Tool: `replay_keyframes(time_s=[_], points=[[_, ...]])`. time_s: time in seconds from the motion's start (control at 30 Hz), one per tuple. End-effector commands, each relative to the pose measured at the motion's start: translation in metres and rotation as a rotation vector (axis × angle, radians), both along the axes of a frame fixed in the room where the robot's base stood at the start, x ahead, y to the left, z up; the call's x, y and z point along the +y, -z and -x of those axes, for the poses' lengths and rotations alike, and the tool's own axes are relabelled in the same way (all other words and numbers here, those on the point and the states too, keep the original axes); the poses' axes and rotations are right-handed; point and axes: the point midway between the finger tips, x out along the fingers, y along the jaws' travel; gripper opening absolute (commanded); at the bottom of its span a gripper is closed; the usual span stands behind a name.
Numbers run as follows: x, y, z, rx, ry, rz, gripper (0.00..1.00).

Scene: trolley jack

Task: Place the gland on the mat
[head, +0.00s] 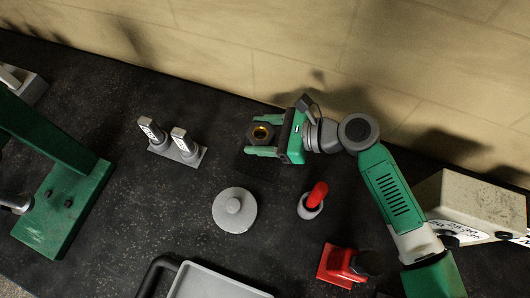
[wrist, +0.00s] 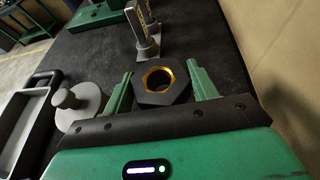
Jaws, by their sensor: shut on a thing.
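The gland is a black hexagonal piece with a brass-coloured ring in its bore (head: 261,133). It sits between the two green fingers of my gripper (head: 256,138), which is shut on it. In the wrist view the gland (wrist: 150,98) lies flat between the fingertips, its bore facing up. My gripper holds it over the dark speckled bench, near the back wall. A darker patch shows on the bench just below my gripper in the head view; I cannot tell whether it is the mat or a shadow.
A grey stand with two upright pieces (head: 187,152) is left of my gripper. A round grey knobbed lid (head: 233,212), a red-handled piece (head: 315,197) and a red block (head: 338,266) stand nearer. A grey tray (head: 210,284) is at the front; a green frame (head: 65,213) stands left.

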Motion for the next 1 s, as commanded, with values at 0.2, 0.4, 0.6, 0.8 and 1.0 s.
replay_keyframes(time_s=[0.2,0.4,0.6,0.8,1.0], points=[[0.0,0.034,0.0,0.0,0.0,-0.001,0.12],[0.0,0.052,0.0,0.003,0.0,-0.002,0.12],[0.0,0.085,0.0,0.001,0.0,0.0,0.12],[0.0,0.083,0.0,0.001,0.0,0.0,0.12],[0.0,0.084,0.001,0.002,-0.001,0.001,0.8]])
